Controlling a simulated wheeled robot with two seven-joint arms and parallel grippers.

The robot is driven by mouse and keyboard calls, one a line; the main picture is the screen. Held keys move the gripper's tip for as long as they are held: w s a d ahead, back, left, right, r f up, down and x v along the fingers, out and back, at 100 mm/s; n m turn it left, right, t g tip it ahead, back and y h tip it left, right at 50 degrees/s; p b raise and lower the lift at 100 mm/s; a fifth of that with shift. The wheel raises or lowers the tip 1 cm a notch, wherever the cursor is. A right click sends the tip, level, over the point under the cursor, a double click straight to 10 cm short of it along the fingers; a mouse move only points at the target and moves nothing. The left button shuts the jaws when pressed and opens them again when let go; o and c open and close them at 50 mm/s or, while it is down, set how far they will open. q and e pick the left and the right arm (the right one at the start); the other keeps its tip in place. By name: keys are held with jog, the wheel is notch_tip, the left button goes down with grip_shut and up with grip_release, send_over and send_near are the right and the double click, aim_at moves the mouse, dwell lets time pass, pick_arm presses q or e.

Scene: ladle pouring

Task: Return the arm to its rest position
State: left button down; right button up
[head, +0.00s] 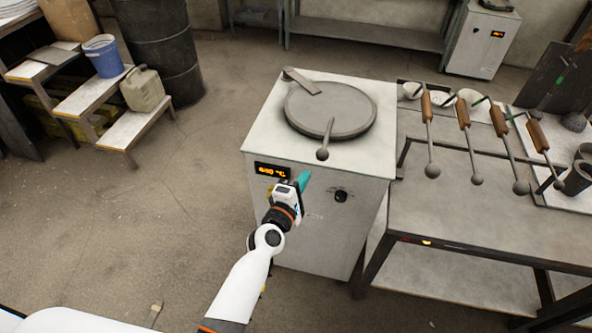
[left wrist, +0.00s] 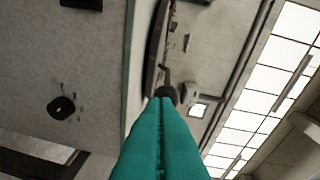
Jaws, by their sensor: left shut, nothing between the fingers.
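My left gripper (head: 303,181) is in front of the white furnace cabinet (head: 318,235) in the head view, below its top edge. Its teal fingers (left wrist: 160,140) are pressed together and empty in the left wrist view. A round grey lid (head: 350,108) lies on the cabinet's top. My right gripper is in neither view.
A metal table (head: 470,210) stands to the right, with several wooden-handled ladles (head: 464,116) on a rack. Stepped shelves (head: 90,95) with a blue bucket (head: 103,56) and a dark barrel (head: 158,45) stand at the back left. The floor (head: 150,210) at left is mostly clear.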

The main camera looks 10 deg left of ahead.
pick_arm(q)
jog(key=shift+s+d+p, duration=0.5)
jog(key=shift+s+d, duration=1.3)
jog(key=shift+d, duration=0.9)
jog(key=s+a+f+m+g, duration=0.1)
jog(key=s+f+m+g, duration=0.3)
jog(key=f, duration=0.5)
jog(key=s+a+f+m+g, duration=0.1)
jog(key=s+a+f+m, duration=0.3)
jog(key=f, duration=0.6)
jog(key=s+d+f+m+g, duration=0.1)
jog(key=s+f+m+g, duration=0.15)
jog(key=s+f, duration=0.5)
jog(key=s+a+f+m+g+y, duration=0.1)
jog(key=s+a+f+m+g, duration=0.1)
jog(key=s+a+f, duration=0.3)
jog(key=s+a+f+m+g+y+b, duration=0.1)
jog(key=s+a+f+m+g, duration=0.2)
jog(key=s+f, duration=0.4)
jog(key=s+a+f+m+g+y, duration=0.2)
jog(key=s+a+f, duration=0.4)
jog(key=s, duration=1.1)
jog(key=shift+a+f+m+g+b, duration=0.4)
jog(key=shift+m+g, duration=0.35)
jog(key=shift+m, duration=0.5)
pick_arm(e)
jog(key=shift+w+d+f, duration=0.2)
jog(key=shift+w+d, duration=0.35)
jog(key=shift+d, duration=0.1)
